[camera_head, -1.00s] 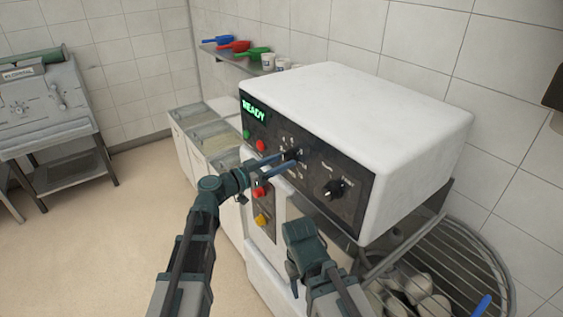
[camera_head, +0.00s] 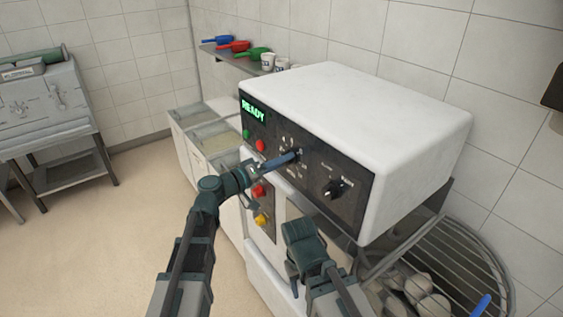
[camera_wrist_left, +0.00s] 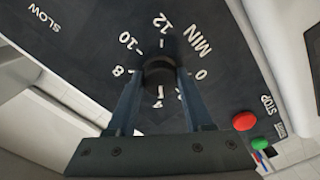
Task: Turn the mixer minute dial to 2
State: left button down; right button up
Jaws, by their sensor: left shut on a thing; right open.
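The minute dial is a small black knob (camera_wrist_left: 159,70) on the mixer's dark panel (camera_head: 318,178). In the left wrist view, white marks ring it, with 12, 10, 8, 4, 0 and MIN readable; its pointer cannot be made out. My left gripper (camera_head: 293,156) is shut on the knob, one finger on each side in the left wrist view (camera_wrist_left: 160,78). In the head view, the fingers and wrist partly cover the dial. My right gripper (camera_head: 294,284) is open, low in front of the mixer and apart from the panel; its fingertips are hard to make out.
A second black knob (camera_head: 333,189) sits to the right on the panel. A green READY display (camera_head: 254,110), green (camera_head: 246,134) and red (camera_head: 260,146) buttons are at the left. Lower down are a red (camera_head: 258,190) and a yellow button (camera_head: 261,220). A wire guard (camera_head: 482,250) is at right.

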pick_arm(q)
jog(key=n, duration=0.7)
dwell(0.6)
jog(key=shift+c, duration=1.4)
grip_release()
jog(key=v, duration=1.4)
jog(key=shift+r, duration=0.1)
